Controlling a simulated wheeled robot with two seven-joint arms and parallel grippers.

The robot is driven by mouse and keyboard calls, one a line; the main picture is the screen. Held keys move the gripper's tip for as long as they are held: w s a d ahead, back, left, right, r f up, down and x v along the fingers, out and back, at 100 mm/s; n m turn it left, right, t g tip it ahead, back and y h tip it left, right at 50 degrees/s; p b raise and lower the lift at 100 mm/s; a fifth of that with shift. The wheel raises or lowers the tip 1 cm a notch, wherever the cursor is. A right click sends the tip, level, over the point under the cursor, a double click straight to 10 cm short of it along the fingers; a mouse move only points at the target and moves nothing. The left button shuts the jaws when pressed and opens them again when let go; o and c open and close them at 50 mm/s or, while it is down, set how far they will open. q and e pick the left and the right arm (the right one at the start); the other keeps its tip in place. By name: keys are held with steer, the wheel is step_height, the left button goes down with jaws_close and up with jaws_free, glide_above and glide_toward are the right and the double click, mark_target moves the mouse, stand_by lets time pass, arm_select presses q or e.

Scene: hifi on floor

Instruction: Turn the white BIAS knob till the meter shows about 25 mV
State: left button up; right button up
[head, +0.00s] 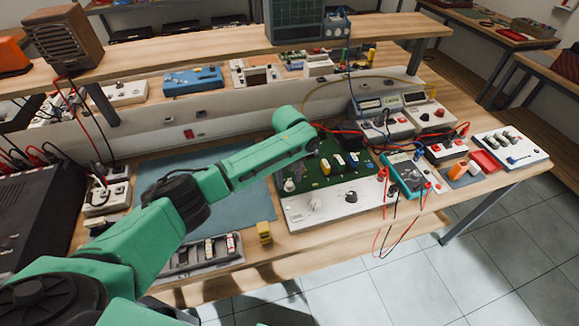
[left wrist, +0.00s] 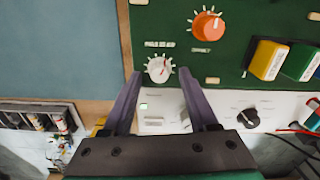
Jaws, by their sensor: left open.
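A white knob (left wrist: 159,69) with a red pointer line sits at the lower left of the green board (left wrist: 180,45) in the left wrist view. Its label is too blurred to read. It also shows in the head view (head: 289,185). My left gripper (left wrist: 159,76) is open, with one finger to each side of the knob; I cannot tell whether they touch it. In the head view my left arm reaches over the board and hides the fingers. A teal handheld meter (head: 405,172) lies right of the board; its reading is too small to make out.
An orange knob (left wrist: 208,26) and yellow and green blocks (left wrist: 268,60) stand on the board. The white panel in front carries a black knob (left wrist: 248,118). Red and black leads (head: 390,225) hang over the bench's front edge. A blue mat (head: 250,205) lies left.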

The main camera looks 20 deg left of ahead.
mark_target(290, 183)
arm_select(q)
step_height(290, 183, up, 14)
steer(key=b, duration=0.2)
steer(key=shift+f, duration=0.25)
